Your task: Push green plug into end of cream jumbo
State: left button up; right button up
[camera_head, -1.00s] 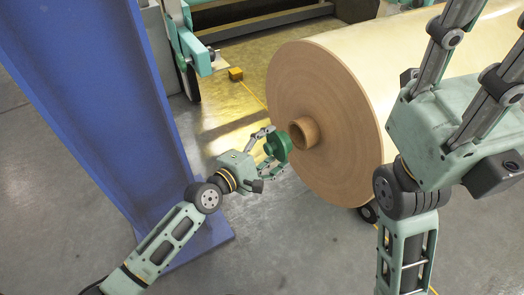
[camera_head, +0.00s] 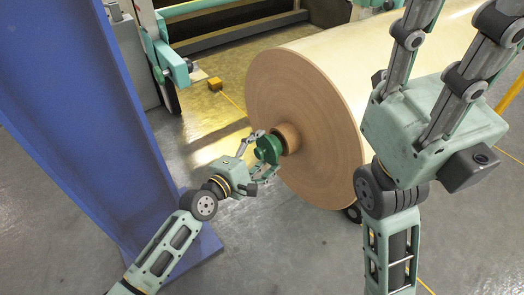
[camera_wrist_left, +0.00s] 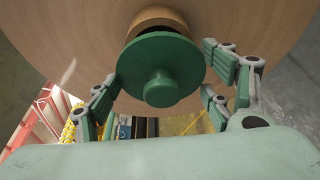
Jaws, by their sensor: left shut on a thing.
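The green plug (camera_head: 268,150) is a round disc with a knob on its back; it also shows in the left wrist view (camera_wrist_left: 160,72). My left gripper (camera_head: 262,154) is shut on the plug's rim, with fingers on both sides. The plug is right at the brown core (camera_head: 289,137) that sticks out of the end of the cream jumbo (camera_head: 308,110). In the left wrist view the core's rim (camera_wrist_left: 155,17) shows past the disc, with a dark gap between. How deep the plug sits is hidden. My right gripper (camera_head: 445,55) is large at the right, its fingertips cut off.
A blue column (camera_head: 85,110) stands close on the left of my left arm. A teal machine frame (camera_head: 168,62) and a small yellow-orange block (camera_head: 215,84) are behind. Grey floor (camera_head: 290,245) is clear below the roll.

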pick_arm(q)
jog(key=shift+w+d+p, duration=0.2)
jog(key=shift+w+d, duration=0.4)
jog(key=shift+d, duration=0.2)
jog(key=shift+w+d+p, duration=0.15)
jog(key=shift+w+d, duration=0.4)
jog(key=shift+d, duration=0.25)
dwell(4.0)
dwell(0.3)
jog(key=o, duration=0.9)
jog(key=shift+s+a, duration=0.9)
jog(key=shift+a, duration=0.3)
jog(key=shift+s+a, duration=0.85)
jog(key=shift+a, duration=0.4)
jog(key=shift+s+a, duration=0.9)
jog(key=shift+a, duration=0.3)
